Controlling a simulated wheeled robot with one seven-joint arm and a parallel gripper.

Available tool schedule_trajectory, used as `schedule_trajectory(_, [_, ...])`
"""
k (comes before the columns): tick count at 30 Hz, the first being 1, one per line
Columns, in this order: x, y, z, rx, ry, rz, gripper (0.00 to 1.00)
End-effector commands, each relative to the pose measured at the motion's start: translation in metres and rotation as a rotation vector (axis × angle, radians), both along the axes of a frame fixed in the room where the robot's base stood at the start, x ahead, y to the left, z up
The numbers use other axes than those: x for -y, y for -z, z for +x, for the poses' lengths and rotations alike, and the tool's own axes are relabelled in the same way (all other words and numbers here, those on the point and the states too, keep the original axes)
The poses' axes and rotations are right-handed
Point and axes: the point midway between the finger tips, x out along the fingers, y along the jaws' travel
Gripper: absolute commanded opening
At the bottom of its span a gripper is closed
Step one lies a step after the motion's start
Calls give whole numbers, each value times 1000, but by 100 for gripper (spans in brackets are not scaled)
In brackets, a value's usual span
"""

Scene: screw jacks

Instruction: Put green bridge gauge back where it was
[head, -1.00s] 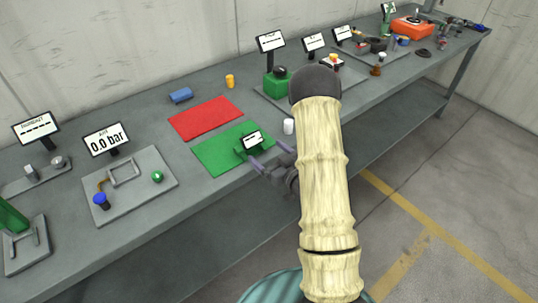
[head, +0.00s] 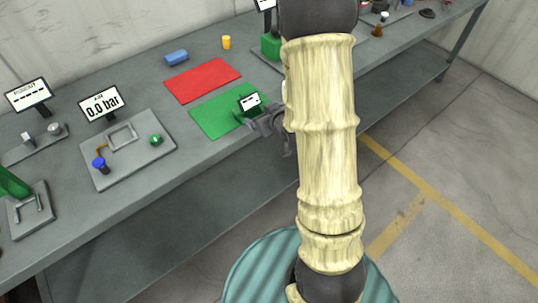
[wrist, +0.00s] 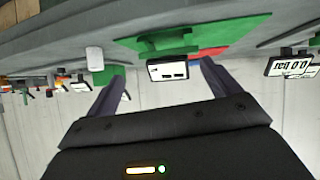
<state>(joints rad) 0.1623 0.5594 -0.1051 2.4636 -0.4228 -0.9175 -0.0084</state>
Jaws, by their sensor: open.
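The green bridge gauge (head: 240,114), with a small tilted white display (head: 250,102), stands on the right part of the green mat (head: 211,115). In the wrist view the gauge's green body (wrist: 160,48) and dark-framed display (wrist: 168,71) appear upside down, ahead of and between my fingers. My gripper (wrist: 163,72) is open and nothing is held between its fingers. In the head view my gripper (head: 264,118) is at the front right of the gauge, over the table's front edge. I cannot tell whether it touches the gauge.
A red mat (head: 202,79) lies behind the green one. A white cylinder (wrist: 95,58) stands beside the gauge. A grey plate (head: 128,165) with a blue knob and green ball is at the left. A blue block (head: 176,58) and yellow cylinder (head: 226,43) stand behind.

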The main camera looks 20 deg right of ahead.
Motion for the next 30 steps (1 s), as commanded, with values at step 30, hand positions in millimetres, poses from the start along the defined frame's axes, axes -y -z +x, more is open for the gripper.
schedule_trajectory(30, [-59,-53,-188,-782,208,35,89])
